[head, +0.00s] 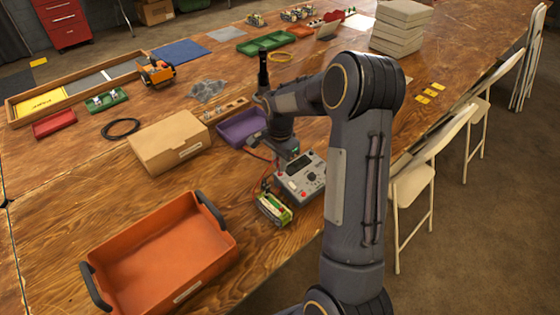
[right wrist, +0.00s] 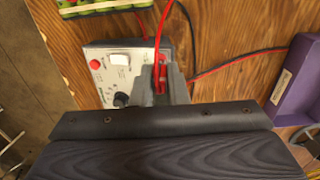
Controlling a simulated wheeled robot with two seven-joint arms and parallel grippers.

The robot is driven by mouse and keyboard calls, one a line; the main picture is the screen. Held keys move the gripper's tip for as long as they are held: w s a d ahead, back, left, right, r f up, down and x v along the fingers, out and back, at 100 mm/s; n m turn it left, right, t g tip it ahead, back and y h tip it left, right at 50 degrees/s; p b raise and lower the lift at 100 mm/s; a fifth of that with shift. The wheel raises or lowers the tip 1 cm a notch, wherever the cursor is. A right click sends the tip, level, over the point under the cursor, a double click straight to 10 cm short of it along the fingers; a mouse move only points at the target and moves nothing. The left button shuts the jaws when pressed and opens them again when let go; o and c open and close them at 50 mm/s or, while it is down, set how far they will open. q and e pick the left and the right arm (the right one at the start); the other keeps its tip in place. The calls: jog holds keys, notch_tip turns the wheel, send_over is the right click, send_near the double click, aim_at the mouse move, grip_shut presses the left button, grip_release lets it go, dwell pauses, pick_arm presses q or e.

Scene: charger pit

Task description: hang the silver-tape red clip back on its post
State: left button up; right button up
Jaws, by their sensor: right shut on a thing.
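The grey charger (head: 302,178) sits on the wooden table, with a red button, a white switch and a black knob on its panel in the right wrist view (right wrist: 108,78). My right gripper (head: 291,157) is just above its back edge. In the right wrist view, its fingers (right wrist: 163,82) are shut on the red clip (right wrist: 161,71), with a red lead running up from it. No silver tape can be made out on the clip, and its post cannot be seen. A green-topped battery pack (head: 274,209) stands beside the charger. My left gripper is not in view.
A purple bin (head: 243,127) stands close behind the gripper. A cardboard box (head: 168,145) and an orange tote (head: 160,258) are to the left. Folding chairs (head: 412,190) line the right edge.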

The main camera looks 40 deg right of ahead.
dwell(0.4)
jog(key=o, duration=0.8)
jog(key=shift+o, duration=0.5)
jog(key=shift+o, duration=0.8)
jog(key=shift+r+p, duration=2.8)
jog(key=shift+r, duration=0.95)
